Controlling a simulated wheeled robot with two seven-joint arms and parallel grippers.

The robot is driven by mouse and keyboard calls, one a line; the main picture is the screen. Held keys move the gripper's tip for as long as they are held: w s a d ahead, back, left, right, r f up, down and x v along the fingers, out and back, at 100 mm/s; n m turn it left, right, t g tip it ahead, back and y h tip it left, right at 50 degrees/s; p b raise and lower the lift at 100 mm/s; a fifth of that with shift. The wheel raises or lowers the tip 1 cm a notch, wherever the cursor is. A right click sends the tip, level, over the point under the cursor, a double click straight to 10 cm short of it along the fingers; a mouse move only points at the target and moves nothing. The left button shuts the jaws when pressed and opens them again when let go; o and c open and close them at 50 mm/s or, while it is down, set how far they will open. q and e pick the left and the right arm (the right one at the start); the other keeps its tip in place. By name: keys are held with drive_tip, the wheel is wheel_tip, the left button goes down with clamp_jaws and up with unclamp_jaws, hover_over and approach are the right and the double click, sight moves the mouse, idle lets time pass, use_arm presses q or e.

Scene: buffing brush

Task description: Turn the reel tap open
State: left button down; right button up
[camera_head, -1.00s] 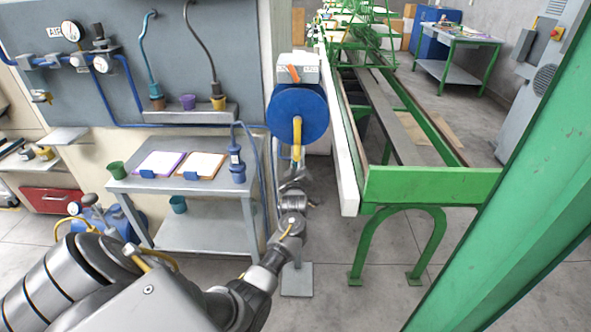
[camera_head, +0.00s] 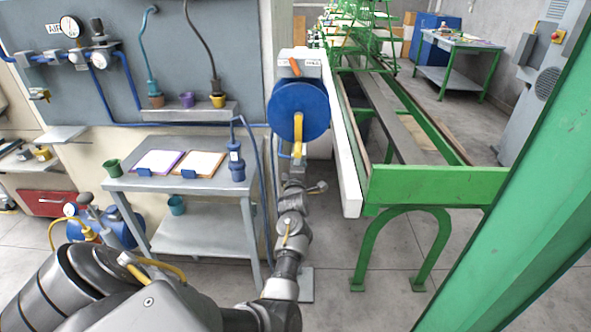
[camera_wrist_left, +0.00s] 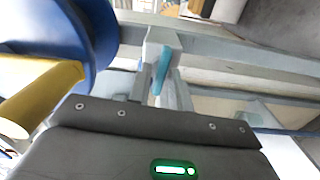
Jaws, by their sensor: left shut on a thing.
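The hose reel (camera_head: 298,109) is a blue drum with a yellow hose or bar down its front, mounted on a post. Its blue side also fills the left of the left wrist view (camera_wrist_left: 98,35). My left gripper (camera_head: 298,160) is just below the drum, its fingertips partly hidden by my own wrist. In the left wrist view the fingers (camera_wrist_left: 157,98) are closed around the tap's teal lever (camera_wrist_left: 163,68), which stands near a grey bracket. The lever cannot be made out in the head view. My right gripper is in neither view.
A grey cart (camera_head: 143,183) with clipboards and a blue bottle (camera_head: 236,163) stands left of my forearm. A green conveyor frame (camera_head: 435,186) lies close on the right. A white box with an orange part (camera_head: 288,68) sits above the reel.

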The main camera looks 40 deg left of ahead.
use_arm(q)
drive_tip(key=shift+f+n, duration=0.25)
drive_tip(key=shift+n, duration=0.15)
idle(0.3)
drive_tip(key=c, duration=1.6)
unclamp_jaws()
drive_tip(key=shift+s, duration=0.1)
drive_tip(key=shift+o, duration=0.5)
drive_tip(key=shift+r, duration=0.15)
